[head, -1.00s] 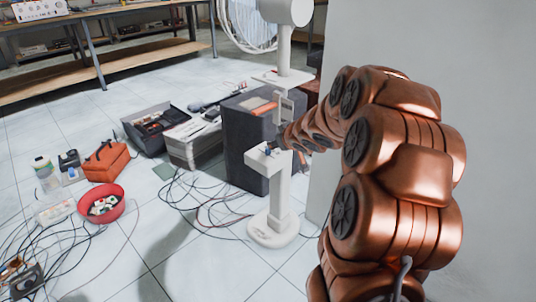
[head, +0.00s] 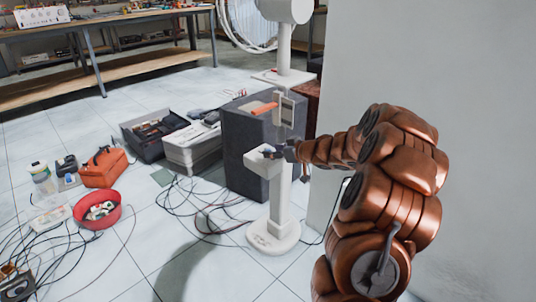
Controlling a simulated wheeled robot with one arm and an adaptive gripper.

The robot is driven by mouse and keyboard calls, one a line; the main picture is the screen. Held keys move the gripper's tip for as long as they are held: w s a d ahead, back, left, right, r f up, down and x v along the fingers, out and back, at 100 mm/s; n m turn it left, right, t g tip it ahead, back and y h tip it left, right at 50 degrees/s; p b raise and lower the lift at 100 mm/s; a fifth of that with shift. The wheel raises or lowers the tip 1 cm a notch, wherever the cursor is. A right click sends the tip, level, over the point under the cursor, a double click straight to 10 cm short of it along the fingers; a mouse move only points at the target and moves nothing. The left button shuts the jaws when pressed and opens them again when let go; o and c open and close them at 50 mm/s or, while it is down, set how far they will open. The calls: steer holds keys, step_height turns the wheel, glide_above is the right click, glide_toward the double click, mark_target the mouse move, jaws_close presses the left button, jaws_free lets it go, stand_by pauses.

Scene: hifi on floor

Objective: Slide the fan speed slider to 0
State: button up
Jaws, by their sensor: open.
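A white control stand (head: 273,225) rises from the floor on a round base, with a block-like head (head: 256,163) at its upper part and a framed upright panel (head: 283,110) above. The slider itself is too small to make out. A white fan (head: 285,35) with a wire cage stands behind on the dark box. My gripper (head: 274,153) is at the top of the stand's head, coming from the right. It is open, with its fingers very close to the head; I cannot tell whether they touch it.
A dark grey box (head: 245,160) stands right behind the control stand. A grey wall (head: 430,70) closes off the right side. Cables (head: 200,205), a red bowl (head: 112,211), an orange bag (head: 103,167) and open cases (head: 160,132) lie on the tiled floor to the left.

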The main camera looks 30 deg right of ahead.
steer(key=shift+b+x, duration=0.55)
steer(key=shift+x, duration=1.15)
jaws_close()
